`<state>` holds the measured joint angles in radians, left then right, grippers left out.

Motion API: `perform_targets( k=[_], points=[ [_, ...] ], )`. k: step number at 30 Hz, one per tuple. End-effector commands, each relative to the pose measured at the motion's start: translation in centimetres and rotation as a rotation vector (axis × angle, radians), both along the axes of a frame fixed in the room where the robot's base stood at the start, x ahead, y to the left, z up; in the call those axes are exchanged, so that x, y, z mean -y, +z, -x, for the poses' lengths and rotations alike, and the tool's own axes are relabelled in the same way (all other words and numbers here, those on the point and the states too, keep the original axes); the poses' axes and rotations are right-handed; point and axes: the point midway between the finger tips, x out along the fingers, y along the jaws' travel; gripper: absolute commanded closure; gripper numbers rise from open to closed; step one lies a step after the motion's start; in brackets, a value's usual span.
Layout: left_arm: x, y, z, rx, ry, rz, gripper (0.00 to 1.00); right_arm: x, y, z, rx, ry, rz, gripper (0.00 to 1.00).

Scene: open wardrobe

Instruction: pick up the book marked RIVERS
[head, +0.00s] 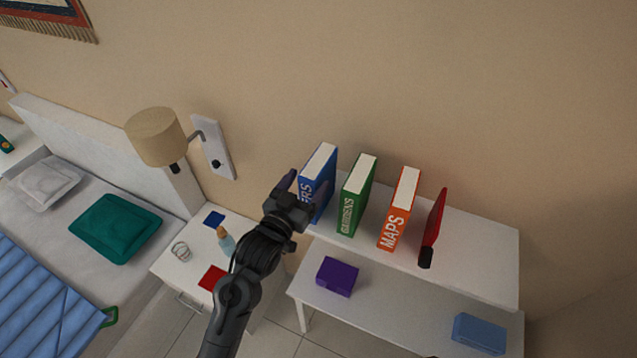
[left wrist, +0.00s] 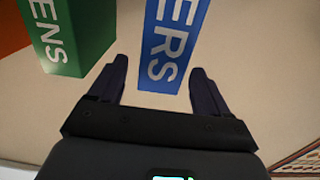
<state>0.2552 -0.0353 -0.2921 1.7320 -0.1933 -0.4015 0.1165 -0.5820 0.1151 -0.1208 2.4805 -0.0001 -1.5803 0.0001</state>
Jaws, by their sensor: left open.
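The blue book (head: 321,178) stands upright at the left end of the row on the white shelf, with "ERS" readable on its spine and the rest hidden behind my gripper. In the left wrist view the blue book (left wrist: 172,45) shows its spine end between my two fingers. My left gripper (head: 291,190) is open, at the book's spine, with a finger on either side of it (left wrist: 160,85). A gap shows between the spine and each finger, so the book is not clamped. My right gripper is not in view.
An orange MAPS book (head: 400,210) and a red item (head: 434,225) stand further right. Below are a purple box (head: 337,276) and a blue box (head: 479,334). A lamp (head: 157,136) is left.

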Motion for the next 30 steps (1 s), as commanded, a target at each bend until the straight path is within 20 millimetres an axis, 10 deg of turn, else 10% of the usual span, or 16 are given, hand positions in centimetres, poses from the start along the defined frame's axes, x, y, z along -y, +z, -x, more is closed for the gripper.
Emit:
perform_targets(
  k=[27, 30],
  points=[
    [2.4, -0.4, -4.7, 0.0, 0.001, 0.001, 0.22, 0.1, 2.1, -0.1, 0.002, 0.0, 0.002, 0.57],
    [2.4, -0.4, -4.7, 0.0, 0.0, 0.001, 0.38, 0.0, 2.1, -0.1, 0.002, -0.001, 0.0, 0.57]
  ],
)
